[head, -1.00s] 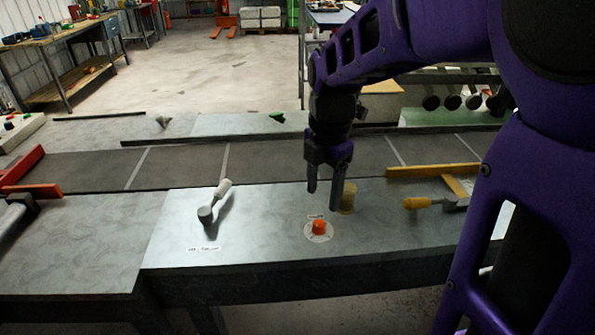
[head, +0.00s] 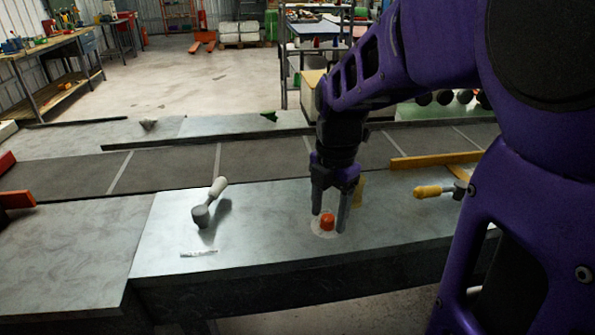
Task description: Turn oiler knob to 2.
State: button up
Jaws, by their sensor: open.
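An orange-red knob (head: 327,222) sits on a round white dial plate (head: 318,233) on the grey bench top. It matches the oiler knob, but no number can be read on the dial. My gripper (head: 329,222) points down with its two dark fingers apart, one on each side of the knob. The fingertips are at about the knob's height. Whether either finger touches it cannot be told. The small label behind the knob is hidden by my gripper.
A yellow-handled lever (head: 428,191) lies right. A yellowish cylinder (head: 358,188) stands partly hidden behind my gripper. A dark conveyor belt (head: 165,168) runs behind the bench.

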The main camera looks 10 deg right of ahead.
grip_shut()
